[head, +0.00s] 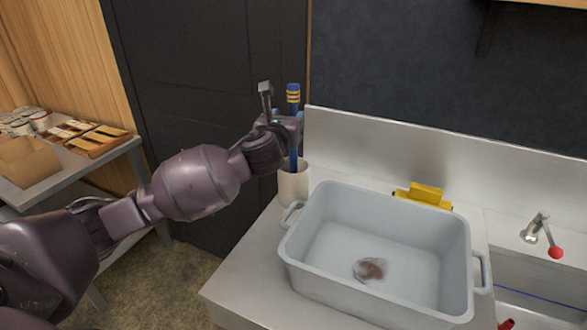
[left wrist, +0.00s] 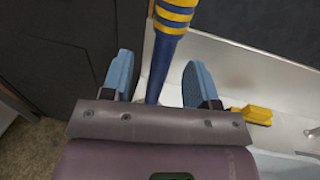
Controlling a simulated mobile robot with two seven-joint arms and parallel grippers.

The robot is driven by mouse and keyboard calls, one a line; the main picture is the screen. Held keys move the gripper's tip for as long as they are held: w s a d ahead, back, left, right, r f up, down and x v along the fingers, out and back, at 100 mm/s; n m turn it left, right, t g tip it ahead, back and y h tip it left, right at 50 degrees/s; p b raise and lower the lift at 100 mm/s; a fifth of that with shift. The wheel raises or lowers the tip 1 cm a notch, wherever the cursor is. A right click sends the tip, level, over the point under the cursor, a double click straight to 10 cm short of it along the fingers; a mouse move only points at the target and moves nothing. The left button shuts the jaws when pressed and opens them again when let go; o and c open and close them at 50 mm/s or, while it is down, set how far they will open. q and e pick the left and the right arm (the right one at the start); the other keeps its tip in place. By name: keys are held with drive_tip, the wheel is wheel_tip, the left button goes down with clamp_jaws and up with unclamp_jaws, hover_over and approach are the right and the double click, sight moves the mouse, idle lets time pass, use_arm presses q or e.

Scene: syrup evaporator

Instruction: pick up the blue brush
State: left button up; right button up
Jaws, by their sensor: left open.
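The blue brush has a blue handle (head: 293,97) with yellow bands and stands upright in a white cup (head: 293,184) on the counter; its lower end is hidden in the cup. In the left wrist view the handle (left wrist: 163,58) runs between the two blue fingertips. My left gripper (head: 284,118) is open at the handle, above the cup. In the left wrist view my left gripper (left wrist: 155,82) has a finger on each side of the handle, with a gap on both sides. My right gripper is not in view.
A grey basin (head: 375,255) with a brown spot inside stands right of the cup. A yellow object (head: 425,195) lies behind it. A faucet (head: 534,228) and sink are at the right. A side table (head: 75,177) with boxes and jars is at the left.

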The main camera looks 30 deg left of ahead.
use_arm(q)
drive_tip(key=shift+r+x, duration=0.1)
drive_tip(key=shift+x, duration=1.35)
drive_tip(key=shift+r+x, duration=0.15)
drive_tip(key=shift+x, duration=1.3)
drive_tip(key=shift+d, duration=0.15)
clamp_jaws()
